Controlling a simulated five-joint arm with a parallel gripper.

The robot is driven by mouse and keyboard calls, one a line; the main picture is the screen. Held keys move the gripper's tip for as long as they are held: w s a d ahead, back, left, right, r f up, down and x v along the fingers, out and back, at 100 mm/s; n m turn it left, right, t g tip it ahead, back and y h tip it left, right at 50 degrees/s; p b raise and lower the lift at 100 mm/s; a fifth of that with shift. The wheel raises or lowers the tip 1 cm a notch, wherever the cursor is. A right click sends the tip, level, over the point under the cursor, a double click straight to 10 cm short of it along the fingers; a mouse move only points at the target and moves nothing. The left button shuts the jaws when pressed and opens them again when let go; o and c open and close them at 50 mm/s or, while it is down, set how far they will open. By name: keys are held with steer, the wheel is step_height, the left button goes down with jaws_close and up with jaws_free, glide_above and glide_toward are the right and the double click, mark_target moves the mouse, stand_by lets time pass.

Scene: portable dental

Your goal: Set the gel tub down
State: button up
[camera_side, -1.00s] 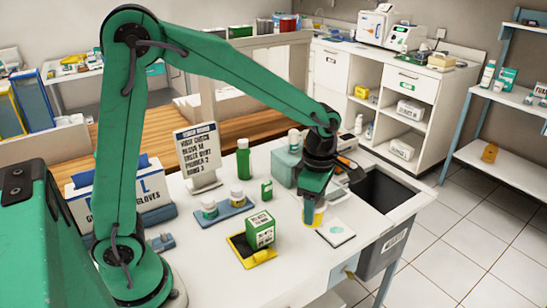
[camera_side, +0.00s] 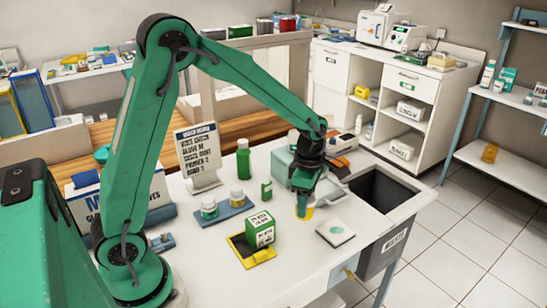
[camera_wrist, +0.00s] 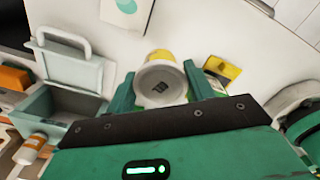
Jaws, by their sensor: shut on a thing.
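The gel tub is yellow with a pale round lid. It shows in the side view (camera_side: 306,212) below my gripper (camera_side: 304,205), and in the wrist view (camera_wrist: 160,84) between the two green fingers of my gripper (camera_wrist: 164,92). My gripper is shut on the tub. The tub is upright and low over the white table (camera_side: 290,258); I cannot tell whether its base touches the table. The fingers hide part of its side.
A green box (camera_side: 261,229) stands on a yellow-edged tray (camera_side: 265,256) to the left. A blue tray (camera_side: 226,211) holds white-capped bottles. A tall green bottle (camera_side: 243,160) stands behind. The dark waste bin (camera_side: 383,245) is at the right. The front table is clear.

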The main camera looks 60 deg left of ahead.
steer(key=a, duration=0.1)
steer(key=w+a+f, duration=0.2)
steer(key=shift+a+f, duration=0.25)
steer(key=shift+a, duration=0.1)
steer(key=shift+f, duration=2)
steer(key=shift+f, duration=0.1)
steer(key=o, duration=1)
step_height(320, 180, up, 12)
steer(key=shift+r, duration=0.1)
